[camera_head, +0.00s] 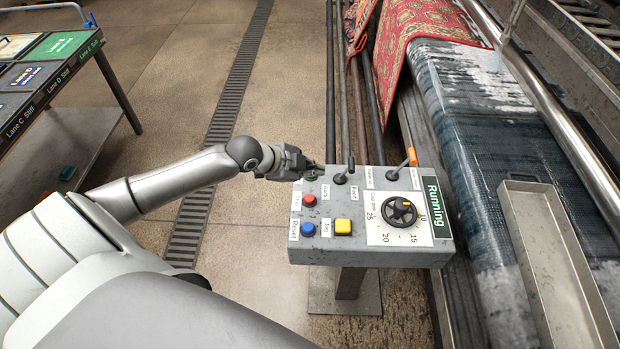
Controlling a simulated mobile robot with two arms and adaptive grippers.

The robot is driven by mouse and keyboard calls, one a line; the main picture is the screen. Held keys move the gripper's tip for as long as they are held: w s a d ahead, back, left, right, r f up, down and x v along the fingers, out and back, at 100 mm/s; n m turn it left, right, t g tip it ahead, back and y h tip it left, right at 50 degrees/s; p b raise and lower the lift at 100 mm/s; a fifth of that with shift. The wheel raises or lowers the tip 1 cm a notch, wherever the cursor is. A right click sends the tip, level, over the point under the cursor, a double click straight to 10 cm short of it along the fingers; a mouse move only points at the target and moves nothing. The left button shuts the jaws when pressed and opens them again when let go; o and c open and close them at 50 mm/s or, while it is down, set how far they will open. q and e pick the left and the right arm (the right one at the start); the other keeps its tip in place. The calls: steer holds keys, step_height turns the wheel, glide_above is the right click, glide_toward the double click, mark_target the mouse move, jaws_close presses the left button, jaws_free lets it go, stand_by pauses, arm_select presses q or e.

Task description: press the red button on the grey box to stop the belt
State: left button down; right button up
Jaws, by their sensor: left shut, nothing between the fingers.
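The grey box (382,251) stands on a post in the middle of the view. A green button (311,177) sits at the box's far left corner. My left gripper (316,168) is shut and empty, with its tips over that far left corner, beside the green button and beyond the red button. Whether the tips touch the box is hard to tell. My right gripper is not in view.
The box also carries a black dial (399,212), a black lever (345,173), an orange-handled lever (411,157) and a green "Running" display (436,207). A cart (60,75) stands at far left.

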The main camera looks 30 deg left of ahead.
arm_select(q)
steer(key=f+b, duration=0.1)
steer(key=b, duration=0.5)
glide_above(312, 200)
step_height(312, 200, down, 6)
steer(key=shift+f+b, duration=0.6)
steer(key=shift+f, duration=0.25)
steer(key=shift+a, duration=0.1)
steer(key=shift+f, duration=0.2)
steer(key=shift+f, duration=0.2)
